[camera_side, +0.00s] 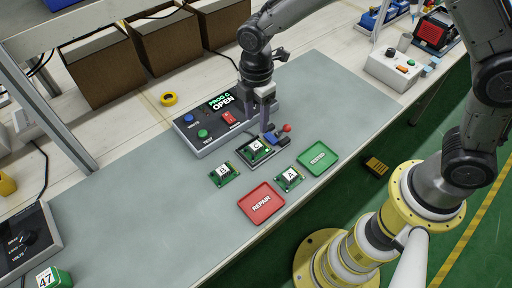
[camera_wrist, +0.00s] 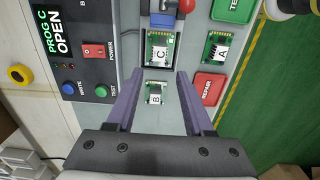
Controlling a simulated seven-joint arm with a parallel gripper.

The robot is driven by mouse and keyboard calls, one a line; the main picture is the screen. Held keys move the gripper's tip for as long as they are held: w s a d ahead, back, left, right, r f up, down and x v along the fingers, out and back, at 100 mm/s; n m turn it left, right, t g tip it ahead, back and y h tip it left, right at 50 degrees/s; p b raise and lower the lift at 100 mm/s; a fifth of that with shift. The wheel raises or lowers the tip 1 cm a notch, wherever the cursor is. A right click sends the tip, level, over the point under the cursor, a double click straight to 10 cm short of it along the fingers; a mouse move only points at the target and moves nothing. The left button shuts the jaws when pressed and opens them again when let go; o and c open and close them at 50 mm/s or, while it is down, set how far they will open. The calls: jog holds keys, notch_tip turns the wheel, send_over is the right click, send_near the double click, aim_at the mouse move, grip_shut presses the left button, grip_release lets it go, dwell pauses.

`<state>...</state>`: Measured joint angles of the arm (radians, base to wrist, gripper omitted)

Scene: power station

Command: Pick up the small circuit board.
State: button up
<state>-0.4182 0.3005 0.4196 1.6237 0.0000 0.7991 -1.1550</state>
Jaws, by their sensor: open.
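Three small green circuit boards with white letter labels are in view. Board B (camera_side: 224,174) lies on the grey mat, left of the programmer's socket. Board C (camera_side: 257,148) sits in the dark socket (camera_side: 270,155). Board A (camera_side: 290,178) lies on the mat to the right. My gripper (camera_side: 263,130) points down, open and empty, above the mat by the socket and programmer. In the wrist view, board B (camera_wrist: 156,95) shows between the fingers of my gripper (camera_wrist: 160,76), below them. Board C (camera_wrist: 159,50) shows beyond the fingertips and board A (camera_wrist: 217,48) to the right.
The programmer box (camera_side: 205,130) reads "PROG C OPEN". A lever with a red ball (camera_side: 287,127) stands by the socket. A red REPAIR tray (camera_side: 261,203) and a green tray (camera_side: 318,157) lie near the mat's front edge.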

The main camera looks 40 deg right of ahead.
aim_at(256, 145)
notch_tip(256, 145, down, 11)
jog(key=shift+r, duration=0.15)
grip_shut()
dwell(0.5)
